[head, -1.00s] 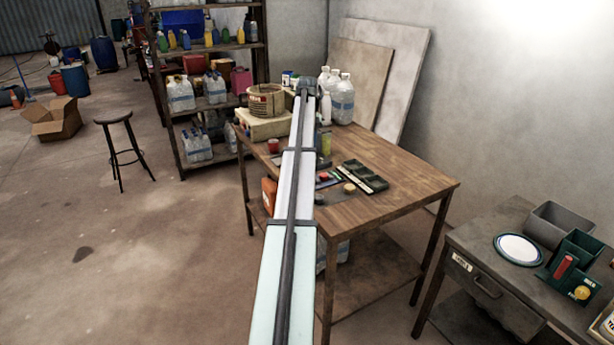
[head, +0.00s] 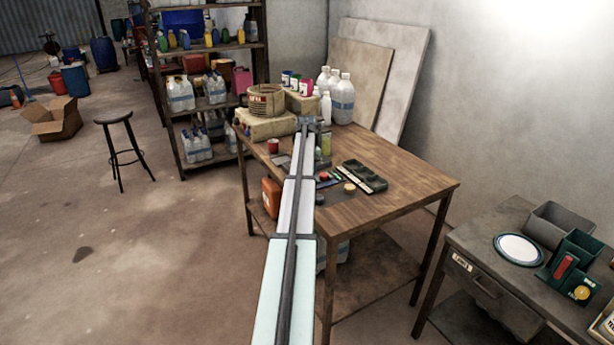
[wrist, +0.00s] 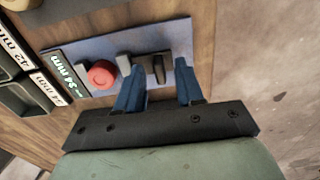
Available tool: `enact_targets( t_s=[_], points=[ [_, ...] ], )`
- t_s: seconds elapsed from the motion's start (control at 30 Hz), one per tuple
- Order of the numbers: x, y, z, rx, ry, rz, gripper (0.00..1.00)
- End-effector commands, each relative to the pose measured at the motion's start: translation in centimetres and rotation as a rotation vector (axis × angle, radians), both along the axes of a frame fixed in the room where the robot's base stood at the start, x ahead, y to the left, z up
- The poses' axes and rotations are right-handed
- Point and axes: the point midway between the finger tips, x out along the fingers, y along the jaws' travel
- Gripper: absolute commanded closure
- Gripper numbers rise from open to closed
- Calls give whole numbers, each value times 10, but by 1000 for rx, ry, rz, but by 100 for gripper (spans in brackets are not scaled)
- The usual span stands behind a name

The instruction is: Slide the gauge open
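The gauge seems to be the blue-grey plate (wrist: 100,50) on the wooden table in the wrist view. It carries a round red knob (wrist: 101,74), upright light-grey blocks (wrist: 124,64) and a dark upright piece (wrist: 157,69). The plate also shows small in the head view (head: 329,182), beside my arm. My gripper (wrist: 160,76) is open, with its two blue fingers apart and over the plate's near edge. The dark piece appears between the fingertips; I cannot tell whether they touch it. My arm hides the gripper in the head view.
A dark compartment tray (head: 364,176) with mm labels lies beside the plate. A red cup (head: 273,146), a yellowish bottle (head: 326,144) and large clear bottles (head: 343,100) stand farther back. The table's front right (head: 400,200) is clear.

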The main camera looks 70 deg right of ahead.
Motion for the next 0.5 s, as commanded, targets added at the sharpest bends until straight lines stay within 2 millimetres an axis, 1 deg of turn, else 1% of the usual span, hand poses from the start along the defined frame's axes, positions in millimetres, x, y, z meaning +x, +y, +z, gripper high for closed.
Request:
enact_targets(
  t_s=[0.1,0.37,0.5],
  points=[
    [0,0,-3,0,0,0,63],
    [0,0,-4,0,0,0,63],
    [0,0,-4,0,0,0,76]
  ],
)
